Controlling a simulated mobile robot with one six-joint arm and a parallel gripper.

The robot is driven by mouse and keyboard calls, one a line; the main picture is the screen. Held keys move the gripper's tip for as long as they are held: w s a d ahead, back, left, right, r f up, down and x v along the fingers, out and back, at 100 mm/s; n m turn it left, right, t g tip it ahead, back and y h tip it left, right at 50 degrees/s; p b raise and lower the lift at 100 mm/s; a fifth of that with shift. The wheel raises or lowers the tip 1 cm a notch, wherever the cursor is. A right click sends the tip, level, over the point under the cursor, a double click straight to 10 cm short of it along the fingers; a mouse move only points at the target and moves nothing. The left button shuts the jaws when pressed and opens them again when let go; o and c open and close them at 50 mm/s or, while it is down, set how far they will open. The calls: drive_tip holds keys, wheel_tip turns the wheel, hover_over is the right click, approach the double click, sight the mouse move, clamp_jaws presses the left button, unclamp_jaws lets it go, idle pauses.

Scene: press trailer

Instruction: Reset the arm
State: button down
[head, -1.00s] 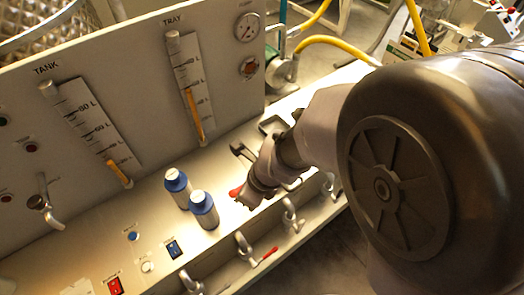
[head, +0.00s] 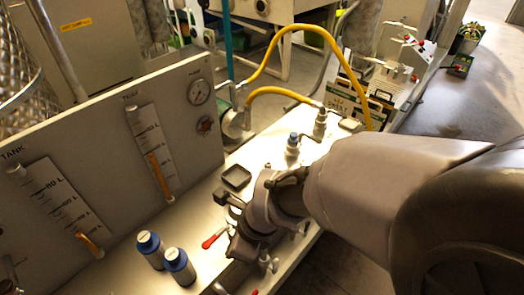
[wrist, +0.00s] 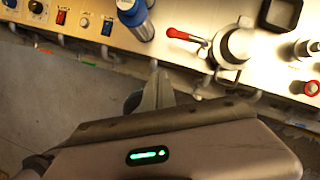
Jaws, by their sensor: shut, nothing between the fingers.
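My gripper (head: 246,248) hangs over the front edge of the bench in the head view, at the end of my arm; its fingertips are hard to make out there. In the wrist view its fingers (wrist: 154,92) are together and empty, over the floor just in front of the bench edge. A red-handled valve (head: 214,238) lies just left of my gripper in the head view; the wrist view shows it above and right of the fingers (wrist: 235,43). I cannot tell whether anything touches my gripper.
The bench (head: 208,212) carries two blue-capped bottles (head: 150,250) (head: 180,267), a small black tray (head: 236,177) and several valves. A panel (head: 95,125) with gauges stands behind. Yellow hoses (head: 300,38) arch at the back. Open floor (wrist: 45,115) lies in front of the bench.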

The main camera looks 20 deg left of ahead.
idle(0.3)
drive_tip(key=s+d+n+t+h+b, duration=0.1)
drive_tip(key=d+n+t+b, duration=0.5)
drive_tip(key=d+n+b, duration=0.7)
drive_tip(key=d+h+b, duration=0.1)
drive_tip(key=d+b, duration=0.1)
drive_tip(key=d, duration=1)
drive_tip(key=shift+s+d+r, duration=0.2)
drive_tip(key=shift+s+r, duration=0.05)
drive_tip(key=shift+s, duration=0.1)
